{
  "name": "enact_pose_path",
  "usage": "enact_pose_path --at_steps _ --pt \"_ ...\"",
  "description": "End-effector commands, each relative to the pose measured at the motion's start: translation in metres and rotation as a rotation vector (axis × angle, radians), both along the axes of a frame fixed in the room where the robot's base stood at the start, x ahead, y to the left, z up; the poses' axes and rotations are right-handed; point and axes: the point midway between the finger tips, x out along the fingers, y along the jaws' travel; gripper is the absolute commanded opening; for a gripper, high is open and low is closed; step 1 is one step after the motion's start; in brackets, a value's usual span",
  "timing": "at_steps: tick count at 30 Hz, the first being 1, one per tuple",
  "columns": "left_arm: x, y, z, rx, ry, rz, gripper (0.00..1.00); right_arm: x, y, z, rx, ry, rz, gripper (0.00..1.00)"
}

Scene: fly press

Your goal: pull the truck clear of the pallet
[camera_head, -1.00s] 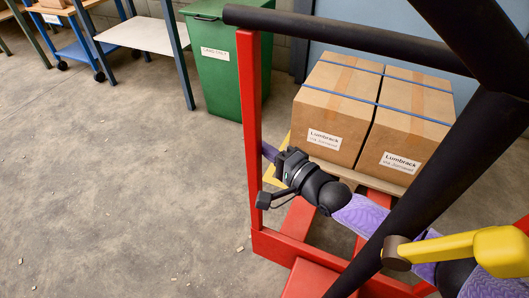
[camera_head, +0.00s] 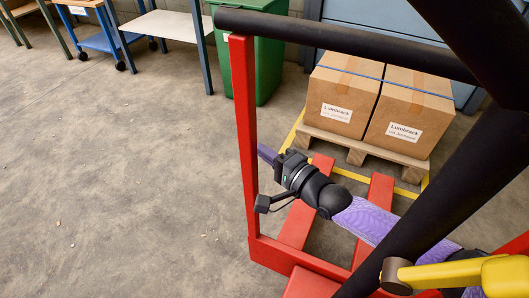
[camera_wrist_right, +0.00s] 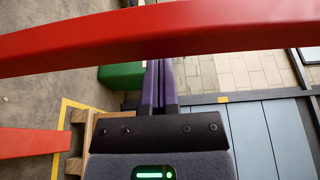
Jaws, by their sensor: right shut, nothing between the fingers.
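The red truck (camera_head: 248,190) has a red post frame, a black top bar (camera_head: 340,43) and two red forks. The left fork tip (camera_head: 321,168) and right fork tip (camera_head: 381,184) lie just in front of the wooden pallet (camera_head: 404,161), with bare floor and a yellow line between. The pallet carries two brown cartons (camera_head: 408,113). My right gripper (camera_head: 267,154) is shut and empty, reaching past the red post. In the right wrist view its purple fingers (camera_wrist_right: 158,88) are together beside a red bar (camera_wrist_right: 160,33). My left gripper is not in view.
A green bin (camera_head: 268,67) stands behind the frame, left of the cartons. A white-topped table (camera_head: 166,24) and a blue cart (camera_head: 103,40) stand at the back left. Concrete floor is open at left. Yellow floor lines (camera_head: 350,174) surround the pallet.

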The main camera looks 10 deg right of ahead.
Motion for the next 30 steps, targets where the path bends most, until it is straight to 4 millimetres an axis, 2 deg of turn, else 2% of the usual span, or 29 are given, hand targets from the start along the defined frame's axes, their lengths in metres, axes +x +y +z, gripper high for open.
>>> enact_pose_path --at_steps 14,17,24,30 --pt "0.0 0.0 0.002 0.0 -0.002 0.0 0.79 -0.002 -0.002 0.001 -0.001 -0.001 -0.001 0.0" --pt "0.003 0.0 0.008 -0.001 -0.008 0.001 0.79 -0.012 -0.009 0.003 -0.003 -0.001 -0.001 0.0" --pt "0.009 -0.001 0.028 -0.002 -0.026 0.001 0.79 -0.054 -0.036 0.004 -0.004 0.0 -0.001 0.0" --pt "0.011 -0.001 0.035 -0.001 -0.033 0.001 0.79 -0.077 -0.052 0.002 -0.002 0.0 -0.001 0.0"
